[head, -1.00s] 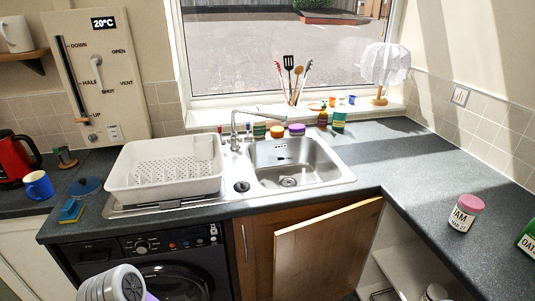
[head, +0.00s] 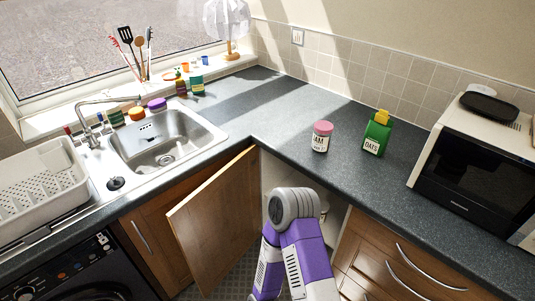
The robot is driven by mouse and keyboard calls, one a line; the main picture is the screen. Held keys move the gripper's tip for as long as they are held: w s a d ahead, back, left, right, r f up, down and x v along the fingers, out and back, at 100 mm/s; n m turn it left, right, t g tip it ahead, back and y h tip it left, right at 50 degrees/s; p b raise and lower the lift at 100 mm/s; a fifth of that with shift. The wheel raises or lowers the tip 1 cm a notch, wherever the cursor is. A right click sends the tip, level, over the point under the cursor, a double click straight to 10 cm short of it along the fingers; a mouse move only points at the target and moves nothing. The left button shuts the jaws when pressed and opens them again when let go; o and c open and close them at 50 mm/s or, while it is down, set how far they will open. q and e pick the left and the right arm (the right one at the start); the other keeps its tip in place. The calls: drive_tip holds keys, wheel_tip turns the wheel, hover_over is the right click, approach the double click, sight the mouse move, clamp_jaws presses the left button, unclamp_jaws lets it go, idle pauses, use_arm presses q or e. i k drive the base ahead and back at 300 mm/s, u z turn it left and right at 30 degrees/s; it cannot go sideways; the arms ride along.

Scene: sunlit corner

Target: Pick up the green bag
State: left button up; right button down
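The green bag (head: 376,135) stands upright on the dark worktop, right of the middle in the head view. It has a white label reading OATS and a yellow piece at its top. A jam jar (head: 321,137) with a pink lid stands to its left, apart from it. A purple and grey arm of mine shows at the bottom centre, below the worktop edge and short of the bag. Neither gripper's fingers can be seen.
A microwave (head: 474,163) with a black dish (head: 489,107) on top stands right of the bag. An open cupboard door (head: 213,222) juts out below the counter. The sink (head: 165,143) and white dish rack (head: 40,190) lie left. The worktop behind the jar is clear.

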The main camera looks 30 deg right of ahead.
sight(376, 139)
drive_tip(key=u, duration=0.55)
drive_tip(key=i, duration=0.7)
drive_tip(key=z, duration=2.45)
drive_tip(key=i, duration=0.15)
drive_tip(key=z, duration=0.2)
